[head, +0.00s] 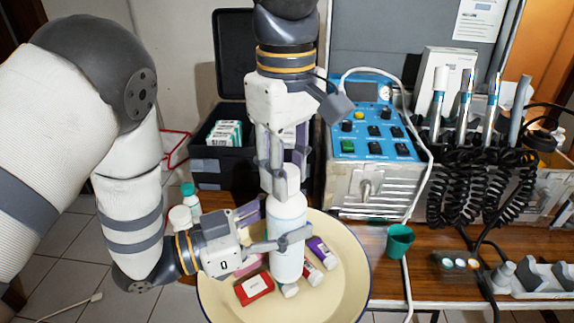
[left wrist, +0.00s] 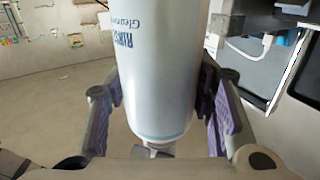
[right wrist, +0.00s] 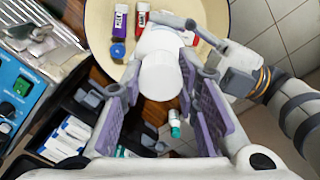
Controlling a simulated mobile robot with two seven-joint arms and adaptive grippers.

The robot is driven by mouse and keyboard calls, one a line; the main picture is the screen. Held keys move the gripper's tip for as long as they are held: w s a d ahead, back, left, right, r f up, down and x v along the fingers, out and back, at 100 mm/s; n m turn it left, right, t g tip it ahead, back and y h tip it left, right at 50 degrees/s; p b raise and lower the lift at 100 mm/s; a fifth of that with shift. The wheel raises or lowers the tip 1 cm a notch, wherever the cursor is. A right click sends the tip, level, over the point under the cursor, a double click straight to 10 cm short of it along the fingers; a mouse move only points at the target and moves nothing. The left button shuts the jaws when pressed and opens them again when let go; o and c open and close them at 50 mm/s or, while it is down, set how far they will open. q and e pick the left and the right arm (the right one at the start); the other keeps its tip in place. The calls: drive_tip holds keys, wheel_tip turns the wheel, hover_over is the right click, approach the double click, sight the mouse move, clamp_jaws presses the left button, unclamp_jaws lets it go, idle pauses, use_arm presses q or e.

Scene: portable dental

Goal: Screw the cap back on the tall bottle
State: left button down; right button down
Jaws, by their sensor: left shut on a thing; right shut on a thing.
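The tall white bottle (head: 287,225) stands upright over the basin. My left gripper (head: 284,240) is shut around its body from the left; the left wrist view shows the white bottle (left wrist: 160,75) with blue lettering between the pads. My right gripper (head: 282,170) comes down from above, its fingers shut on the white cap (head: 286,182) at the bottle's top. The right wrist view shows the round cap (right wrist: 160,76) from above, between the purple pads, in line with the bottle. Whether the cap's thread is engaged is hidden.
The cream basin (head: 345,285) holds a red box (head: 254,288), a purple-labelled tube (head: 321,251) and other small items. A small teal-capped bottle (head: 191,200) stands left of it. A black case (head: 212,165), blue control unit (head: 372,145) and teal cup (head: 399,242) are nearby.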

drive_tip(key=m, duration=0.5)
drive_tip(key=shift+m, duration=0.3)
drive_tip(key=c, duration=1.2)
unclamp_jaws()
wheel_tip(320, 180, up, 4)
drive_tip(key=shift+r, duration=0.25)
drive_tip(key=shift+c, duration=0.5)
